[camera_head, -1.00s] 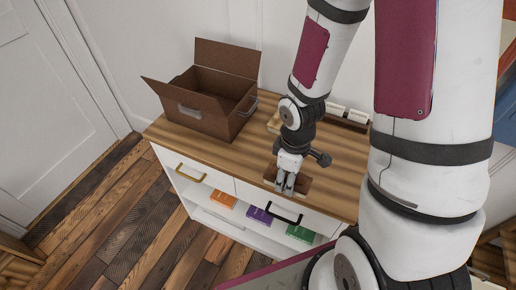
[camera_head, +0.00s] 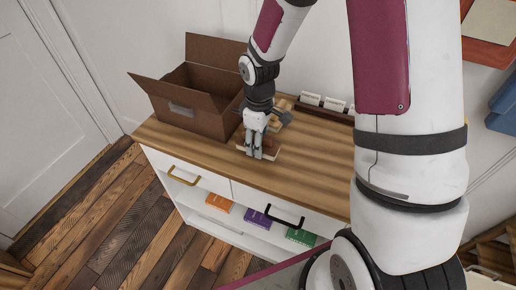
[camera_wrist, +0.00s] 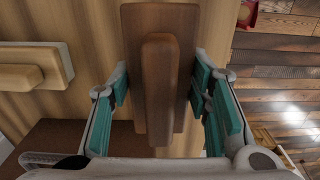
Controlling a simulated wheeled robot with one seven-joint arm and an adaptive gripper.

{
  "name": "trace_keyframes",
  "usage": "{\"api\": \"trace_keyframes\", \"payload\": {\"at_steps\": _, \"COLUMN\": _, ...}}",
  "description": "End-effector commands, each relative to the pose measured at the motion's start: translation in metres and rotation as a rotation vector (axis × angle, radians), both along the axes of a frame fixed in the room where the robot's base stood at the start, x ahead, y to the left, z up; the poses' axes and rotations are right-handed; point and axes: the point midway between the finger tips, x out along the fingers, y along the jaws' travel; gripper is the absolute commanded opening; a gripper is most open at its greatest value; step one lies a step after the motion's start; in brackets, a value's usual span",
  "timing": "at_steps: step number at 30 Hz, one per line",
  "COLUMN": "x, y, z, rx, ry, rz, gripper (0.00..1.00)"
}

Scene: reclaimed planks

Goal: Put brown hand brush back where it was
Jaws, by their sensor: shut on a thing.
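The brown hand brush (camera_wrist: 158,70) is a flat dark wooden block with a raised grip along its middle. In the wrist view it lies between the teal-padded fingers of my gripper (camera_wrist: 164,95), which is shut on it. In the head view my gripper (camera_head: 255,151) points down over the wooden cabinet top (camera_head: 312,173), and the brush (camera_head: 270,153) shows partly behind the fingers near the front edge. I cannot tell whether the brush touches the top. A lighter wooden brush (camera_wrist: 30,68) lies behind it, partly hidden by my wrist in the head view.
An open brown box (camera_head: 185,112) stands close on the left. A rack with white label cards (camera_head: 325,104) stands along the wall. The cabinet top to the right is clear. Below are a yellow handle (camera_head: 184,178), a black handle (camera_head: 285,220) and colored boxes on a shelf.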

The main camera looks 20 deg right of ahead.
Motion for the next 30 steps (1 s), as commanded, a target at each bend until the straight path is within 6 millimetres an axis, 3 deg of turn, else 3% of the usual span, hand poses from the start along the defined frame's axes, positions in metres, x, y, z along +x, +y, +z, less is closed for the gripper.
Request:
{"api": "trace_keyframes", "payload": {"at_steps": 5, "x": 0.004, "y": 0.001, "z": -0.006, "rx": 0.000, "ry": 0.003, "rz": 0.001, "gripper": 0.14}}
{"api": "trace_keyframes", "payload": {"at_steps": 12, "x": 0.004, "y": 0.001, "z": -0.035, "rx": 0.000, "ry": 0.003, "rz": 0.001, "gripper": 0.14}}
{"api": "trace_keyframes", "payload": {"at_steps": 23, "x": 0.004, "y": 0.001, "z": -0.039, "rx": 0.000, "ry": 0.001, "rz": 0.000, "gripper": 0.14}}
{"api": "trace_keyframes", "payload": {"at_steps": 24, "x": 0.004, "y": 0.001, "z": -0.039, "rx": 0.000, "ry": 0.001, "rz": 0.000, "gripper": 0.47}}
{"api": "trace_keyframes", "payload": {"at_steps": 27, "x": 0.004, "y": 0.001, "z": -0.039, "rx": 0.000, "ry": 0.001, "rz": 0.000, "gripper": 0.65}}
{"api": "trace_keyframes", "payload": {"at_steps": 30, "x": 0.004, "y": 0.001, "z": -0.039, "rx": 0.000, "ry": 0.001, "rz": 0.000, "gripper": 0.65}}
